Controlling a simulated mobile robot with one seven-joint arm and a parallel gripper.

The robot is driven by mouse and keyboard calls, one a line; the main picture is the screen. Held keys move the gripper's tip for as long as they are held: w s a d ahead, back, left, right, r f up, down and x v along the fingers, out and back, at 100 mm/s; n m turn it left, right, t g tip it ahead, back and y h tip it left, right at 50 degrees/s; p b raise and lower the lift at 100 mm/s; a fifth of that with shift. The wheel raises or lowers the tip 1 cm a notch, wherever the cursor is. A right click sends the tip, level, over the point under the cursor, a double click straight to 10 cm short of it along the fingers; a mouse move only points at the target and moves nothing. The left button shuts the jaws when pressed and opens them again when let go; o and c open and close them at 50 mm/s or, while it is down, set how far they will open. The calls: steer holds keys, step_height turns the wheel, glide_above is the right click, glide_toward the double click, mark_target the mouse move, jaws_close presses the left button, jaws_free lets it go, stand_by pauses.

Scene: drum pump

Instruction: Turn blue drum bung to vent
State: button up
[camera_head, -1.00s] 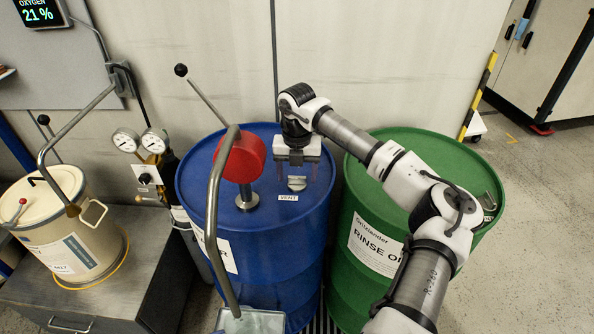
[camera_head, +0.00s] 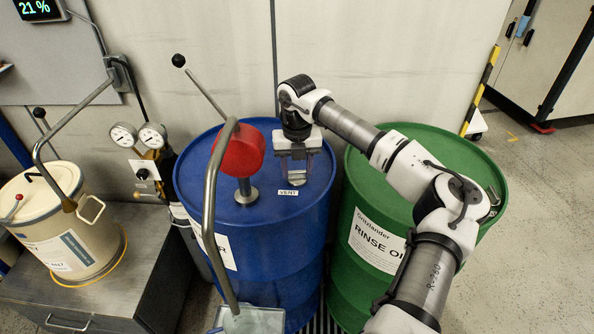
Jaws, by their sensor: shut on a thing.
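The blue drum (camera_head: 268,237) stands in the middle of the head view, upright. Its bung (camera_head: 296,180) is a small grey metal piece on the right part of the lid, behind a white label reading VENT (camera_head: 288,193). My gripper (camera_head: 297,178) points down over the bung, with its fingers shut on it. The fingers partly hide the bung, so its turn angle cannot be told.
A red hand pump (camera_head: 240,155) with a long lever and a curved grey pipe (camera_head: 209,215) rises from the drum lid, left of my gripper. A green drum (camera_head: 362,270) stands to the right under my arm. The wall is close behind.

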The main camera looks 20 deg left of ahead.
mark_target(297, 171)
steer(key=n+b, duration=0.3)
steer(key=shift+f+n, duration=0.15)
steer(key=shift+n, duration=0.15)
steer(key=n+b, duration=0.2)
steer(key=n, duration=0.2)
steer(key=shift+n, duration=0.3)
steer(key=n+b, duration=0.1)
steer(key=n, duration=0.3)
steer(key=shift+r+n, duration=0.2)
steer(key=shift+n, duration=1.6)
steer(key=o, duration=1)
step_height(297, 171, up, 14)
steer(key=b, duration=0.2)
steer(key=shift+f+b, duration=0.1)
steer(key=shift+b, duration=0.2)
